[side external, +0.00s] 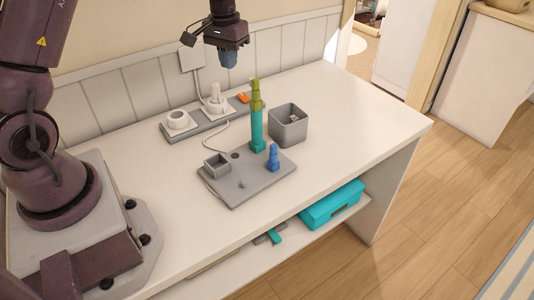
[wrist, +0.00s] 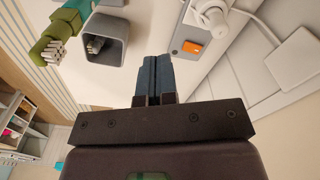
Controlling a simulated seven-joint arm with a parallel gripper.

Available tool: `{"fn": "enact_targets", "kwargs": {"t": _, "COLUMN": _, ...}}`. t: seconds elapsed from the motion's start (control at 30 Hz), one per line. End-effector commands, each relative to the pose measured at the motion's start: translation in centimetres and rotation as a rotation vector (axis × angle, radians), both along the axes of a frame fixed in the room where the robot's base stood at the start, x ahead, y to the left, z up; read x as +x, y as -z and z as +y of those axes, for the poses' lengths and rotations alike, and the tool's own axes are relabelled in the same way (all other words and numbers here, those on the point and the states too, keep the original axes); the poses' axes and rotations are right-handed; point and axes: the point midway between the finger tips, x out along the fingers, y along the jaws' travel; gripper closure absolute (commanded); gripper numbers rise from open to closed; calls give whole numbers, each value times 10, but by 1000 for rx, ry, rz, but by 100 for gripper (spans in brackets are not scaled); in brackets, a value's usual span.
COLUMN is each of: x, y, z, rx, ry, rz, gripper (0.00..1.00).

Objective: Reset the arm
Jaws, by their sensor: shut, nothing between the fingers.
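My gripper (side external: 229,60) hangs in the air above the back of the white table (side external: 350,113), fingers down. Its blue fingertips are together with nothing between them; they also show shut in the wrist view (wrist: 153,72). A tall teal and green piece (side external: 257,120) stands upright on the grey board (side external: 238,193), below and to the right of my gripper. A small blue piece (side external: 273,158) stands upright on the same board. My gripper touches none of these.
A grey square bin (side external: 288,127) with something inside stands right of the tall piece. A power strip (side external: 195,126) with plugs and an orange switch lies by the wall. A turquoise box (side external: 331,205) sits on the shelf below. The table's right end is clear.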

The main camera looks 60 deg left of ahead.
Motion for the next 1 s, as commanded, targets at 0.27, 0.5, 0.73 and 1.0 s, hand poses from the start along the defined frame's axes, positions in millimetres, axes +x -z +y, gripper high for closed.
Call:
{"fn": "enact_targets", "kwargs": {"t": 0.27, "x": -75, "y": -80, "z": -82, "rx": 26, "ry": 128, "rz": -81, "gripper": 100}}
{"fn": "enact_targets", "kwargs": {"t": 0.5, "x": -149, "y": -112, "z": -134, "rx": 55, "ry": 243, "rz": -186, "gripper": 100}}
{"fn": "enact_targets", "kwargs": {"t": 0.73, "x": -202, "y": -126, "z": -165, "rx": 82, "ry": 346, "rz": -323, "gripper": 100}}
{"fn": "enact_targets", "kwargs": {"t": 1.0, "x": -215, "y": -148, "z": -178, "rx": 101, "ry": 403, "rz": -452, "gripper": 100}}
